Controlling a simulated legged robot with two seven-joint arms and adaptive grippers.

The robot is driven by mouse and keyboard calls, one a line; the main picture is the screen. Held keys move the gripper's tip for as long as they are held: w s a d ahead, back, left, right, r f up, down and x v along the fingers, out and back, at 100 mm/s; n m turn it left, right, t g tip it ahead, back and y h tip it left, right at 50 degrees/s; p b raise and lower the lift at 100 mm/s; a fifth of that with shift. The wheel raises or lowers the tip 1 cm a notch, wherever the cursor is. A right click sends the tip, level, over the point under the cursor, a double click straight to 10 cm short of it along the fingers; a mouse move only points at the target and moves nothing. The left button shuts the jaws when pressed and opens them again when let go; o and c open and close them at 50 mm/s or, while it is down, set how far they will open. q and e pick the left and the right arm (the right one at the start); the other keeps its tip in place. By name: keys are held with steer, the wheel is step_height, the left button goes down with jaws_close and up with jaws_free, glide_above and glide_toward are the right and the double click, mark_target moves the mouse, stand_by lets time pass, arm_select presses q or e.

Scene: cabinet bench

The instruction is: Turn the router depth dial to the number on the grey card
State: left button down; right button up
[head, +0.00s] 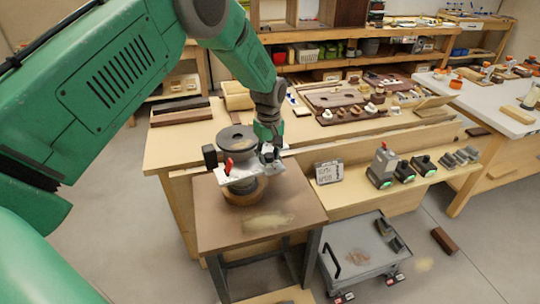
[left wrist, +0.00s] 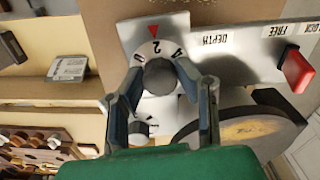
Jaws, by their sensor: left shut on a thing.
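The router (head: 240,175) stands on a small brown table, with a dark round top and a pale metal plate. My left gripper (head: 268,153) is at the plate's right side. In the left wrist view, my left gripper (left wrist: 160,82) has its fingers on both sides of the dark round knob of the depth dial (left wrist: 159,75), shut on it. A red triangle mark (left wrist: 154,31) sits at the dial's edge, with digits around it, among them a 2 and a 4. The grey card (head: 329,172) stands on the bench ledge; its number is too small to read. My right gripper is out of view.
A red lever (left wrist: 297,68) sits beside the FREE and LOCK labels on the plate. A smaller knob (left wrist: 139,128) is near the left finger. Tools (head: 382,165) stand right of the card. A grey cart (head: 358,245) is below on the floor.

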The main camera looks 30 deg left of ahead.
mark_target(268, 154)
arm_select(q)
steer(key=shift+w+a+r, duration=0.1)
steer(key=shift+r, duration=0.05)
steer(key=c, duration=1.2)
jaws_free()
steer(key=shift+r, duration=0.35)
step_height(268, 154, up, 11)
